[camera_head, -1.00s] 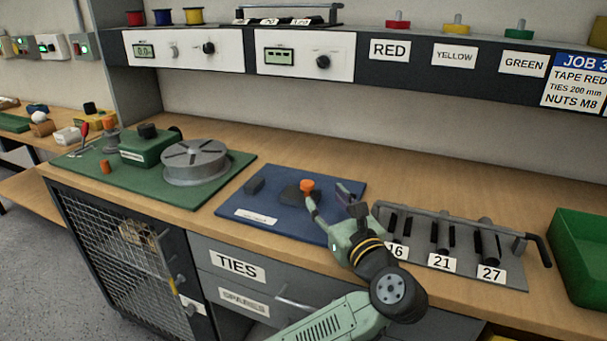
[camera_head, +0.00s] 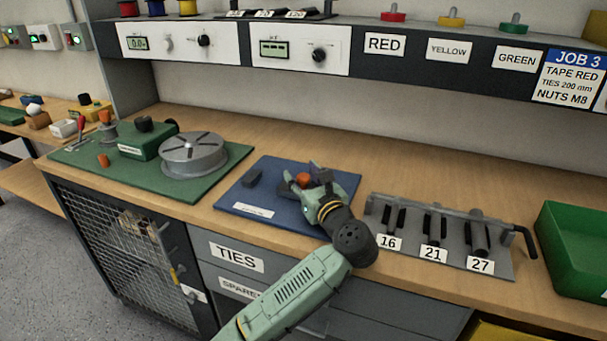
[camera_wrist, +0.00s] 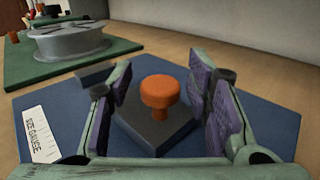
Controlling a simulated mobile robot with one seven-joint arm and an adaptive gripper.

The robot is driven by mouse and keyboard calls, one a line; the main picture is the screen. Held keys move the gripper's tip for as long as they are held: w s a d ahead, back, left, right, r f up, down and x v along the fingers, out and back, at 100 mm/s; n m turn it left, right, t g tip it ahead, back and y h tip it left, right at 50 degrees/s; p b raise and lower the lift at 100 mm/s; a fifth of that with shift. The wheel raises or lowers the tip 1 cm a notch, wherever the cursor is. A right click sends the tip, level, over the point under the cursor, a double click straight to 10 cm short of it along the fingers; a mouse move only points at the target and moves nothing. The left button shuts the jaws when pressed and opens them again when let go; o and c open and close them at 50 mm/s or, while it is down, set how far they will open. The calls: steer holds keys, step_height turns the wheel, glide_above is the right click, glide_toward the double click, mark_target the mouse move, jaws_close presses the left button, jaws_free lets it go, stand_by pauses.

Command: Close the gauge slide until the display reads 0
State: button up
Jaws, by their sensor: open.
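The size gauge is a blue board (camera_head: 236,199) on the bench with a white label, which reads SIZE GAUGE in the wrist view (camera_wrist: 41,134). Its slide is a dark block (camera_wrist: 157,131) topped by an orange knob (camera_wrist: 160,92); the knob also shows in the head view (camera_head: 304,179). A dark fixed block (camera_head: 252,178) stands to the left, apart from the slide. My gripper (camera_wrist: 162,97) is open, with a purple-padded finger on each side of the knob and a gap to both. In the head view my gripper (camera_head: 311,183) partly hides the slide. The gauge's display reading is too small to tell.
A green board (camera_head: 200,200) with a grey turntable (camera_head: 193,157) lies to the left. A rack labelled 16, 21, 27 (camera_head: 455,227) stands to the right, before a green bin (camera_head: 575,262). Panels with small displays (camera_head: 274,48) hang above. The bench behind is clear.

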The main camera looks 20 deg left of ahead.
jaws_close()
stand_by(0.6)
